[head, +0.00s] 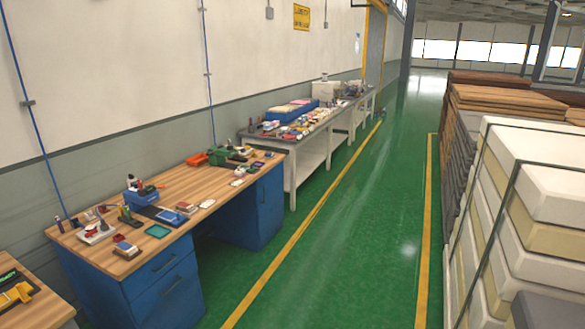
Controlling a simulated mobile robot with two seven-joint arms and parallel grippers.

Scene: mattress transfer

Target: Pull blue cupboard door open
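A wooden-topped workbench (165,205) stands along the left wall. Under its far end is a blue cupboard (266,212), whose door looks closed. A small dark handle shows on the door, near its upper part. Under the near end is a blue drawer unit (165,285) with dark bar handles; its drawers look shut. Neither of my grippers is in view, so I cannot see how they stand relative to the cupboard.
Tools and small boxes cover parts of the benchtop. A second, grey bench (305,140) stands farther along the wall. Strapped mattresses (540,195) and stacked boards (510,100) line the right. The green floor (350,235) between the yellow lines is clear.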

